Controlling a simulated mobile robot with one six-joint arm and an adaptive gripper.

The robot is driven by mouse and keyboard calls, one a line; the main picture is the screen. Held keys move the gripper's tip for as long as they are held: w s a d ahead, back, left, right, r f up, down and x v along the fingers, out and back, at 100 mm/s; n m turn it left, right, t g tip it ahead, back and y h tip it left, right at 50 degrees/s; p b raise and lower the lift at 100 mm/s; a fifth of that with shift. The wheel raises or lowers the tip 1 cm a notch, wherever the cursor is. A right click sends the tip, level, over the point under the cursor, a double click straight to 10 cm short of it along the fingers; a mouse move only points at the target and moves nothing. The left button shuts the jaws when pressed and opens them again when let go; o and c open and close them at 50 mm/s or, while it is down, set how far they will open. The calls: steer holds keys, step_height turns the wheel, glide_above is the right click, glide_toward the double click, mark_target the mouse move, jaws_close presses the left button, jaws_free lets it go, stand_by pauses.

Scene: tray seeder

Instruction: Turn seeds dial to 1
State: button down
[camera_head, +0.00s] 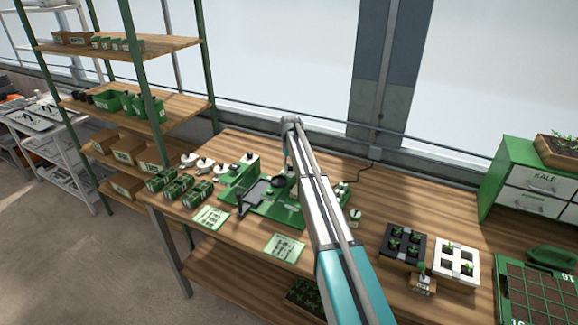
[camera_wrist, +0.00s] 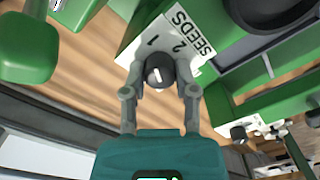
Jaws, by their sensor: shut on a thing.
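The seeds dial (camera_wrist: 160,66) is a small round dark knob with a short white mark on its face. It sits in front of a white plate (camera_wrist: 190,30) lettered SEEDS, with the numbers 1 and 2. I cannot tell for sure which number the mark points to. My gripper (camera_wrist: 159,75) is shut on the dial, one grey finger on each side. The green tray seeder (camera_head: 238,183) stands on the wooden bench in the head view. There my arm hides part of the seeder, and the dial cannot be made out.
Green seeder parts and a dark round bowl (camera_wrist: 265,12) are close around the dial in the wrist view. On the bench (camera_head: 370,270), two printed cards lie in front of the seeder. A black seedling tray (camera_head: 387,245) and a white one (camera_head: 441,268) stand to its right.

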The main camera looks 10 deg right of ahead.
steer(key=shift+w, duration=0.15)
steer(key=shift+c, duration=2)
jaws_free()
